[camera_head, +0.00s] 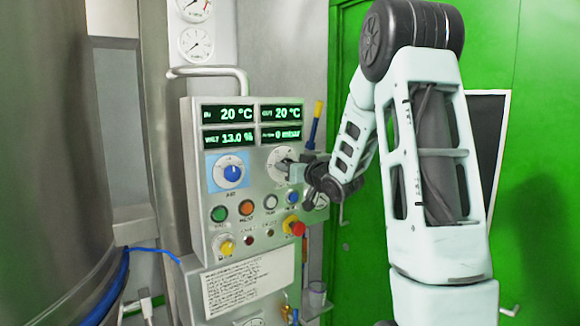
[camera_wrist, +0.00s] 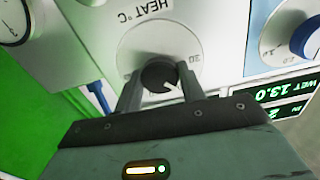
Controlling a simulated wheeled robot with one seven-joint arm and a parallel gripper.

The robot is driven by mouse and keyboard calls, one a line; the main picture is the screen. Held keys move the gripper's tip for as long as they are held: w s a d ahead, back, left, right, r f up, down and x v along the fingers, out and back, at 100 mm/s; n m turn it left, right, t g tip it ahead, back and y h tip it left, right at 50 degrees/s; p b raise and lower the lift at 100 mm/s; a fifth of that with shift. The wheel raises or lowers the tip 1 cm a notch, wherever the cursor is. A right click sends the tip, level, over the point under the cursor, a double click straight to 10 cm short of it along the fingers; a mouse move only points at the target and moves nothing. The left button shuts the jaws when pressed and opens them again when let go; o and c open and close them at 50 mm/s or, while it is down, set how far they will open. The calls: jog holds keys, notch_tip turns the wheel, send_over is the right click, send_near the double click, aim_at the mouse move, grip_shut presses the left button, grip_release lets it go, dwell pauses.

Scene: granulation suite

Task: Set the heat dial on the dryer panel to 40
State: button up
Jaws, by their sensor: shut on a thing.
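The dryer panel (camera_head: 241,252) is a grey box with displays, dials and buttons. Its heat dial (camera_wrist: 160,75) is a dark knob with a white pointer line on a round pale scale, under the label HEAT °C, which appears upside down in the wrist view. My gripper (camera_wrist: 161,88) has its two fingers on either side of the knob and is shut on it. In the head view my gripper (camera_head: 297,171) covers much of the dial. The pointer slants to the lower right in the wrist view; which number it marks I cannot tell.
A blue-faced air dial (camera_head: 231,173) sits left of the heat dial. Coloured buttons and a red knob (camera_head: 293,225) lie below. Displays (camera_head: 227,114) above read 20 °C, 13.0 % and 0 mbar. A yellow-topped blue lever (camera_head: 316,124) stands close to my gripper.

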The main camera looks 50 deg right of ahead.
jog(key=shift+m, duration=1.1)
jog(key=o, duration=1)
jog(key=shift+c, duration=0.2)
jog(key=b+v, duration=0.4)
jog(key=v, duration=1.3)
jog(key=shift+s+a+b, duration=0.15)
jog(key=shift+s+b, duration=0.05)
jog(key=shift+b, duration=0.1)
jog(key=shift+w, duration=0.1)
